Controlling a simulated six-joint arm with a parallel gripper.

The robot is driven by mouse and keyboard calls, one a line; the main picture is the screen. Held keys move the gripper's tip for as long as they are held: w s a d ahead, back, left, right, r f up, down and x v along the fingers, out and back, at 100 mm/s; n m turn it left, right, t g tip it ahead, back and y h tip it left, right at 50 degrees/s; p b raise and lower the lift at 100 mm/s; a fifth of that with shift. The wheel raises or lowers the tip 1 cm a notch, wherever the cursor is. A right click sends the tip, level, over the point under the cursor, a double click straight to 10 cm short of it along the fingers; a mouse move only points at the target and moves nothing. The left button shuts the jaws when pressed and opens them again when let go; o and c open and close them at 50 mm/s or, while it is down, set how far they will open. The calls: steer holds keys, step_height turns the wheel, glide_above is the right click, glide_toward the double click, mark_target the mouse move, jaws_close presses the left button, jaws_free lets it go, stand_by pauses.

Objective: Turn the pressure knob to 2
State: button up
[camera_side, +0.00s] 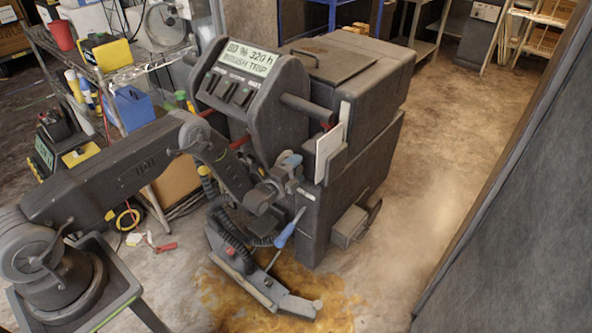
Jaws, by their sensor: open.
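A dark grey floor machine (345,95) stands in the middle, with an upright console (236,100) on its left. The console has a pale green display (246,60) with dark lettering and several dark switches (232,90) below it. I cannot pick out the pressure knob or a scale with a 2 on it for sure. My arm reaches in from the left and bends down in front of the console. My gripper (287,172) is open at the machine's front left corner. Its fingertips are small and blend with the grey parts there, so I cannot tell whether they touch anything.
A squeegee-like bar (262,290) with a black hose and a blue-handled tool (288,230) lie low before the machine, over a brown puddle (345,305). A cluttered shelf (105,70) stands left. A dark panel (520,180) borders the right; the floor between is clear.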

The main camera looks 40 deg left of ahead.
steer(key=c, duration=0.9)
steer(key=shift+f+t, duration=0.1)
steer(key=shift+t, duration=1.9)
steer(key=o, duration=0.9)
steer(key=v, duration=1.3)
steer(key=shift+s, duration=0.4)
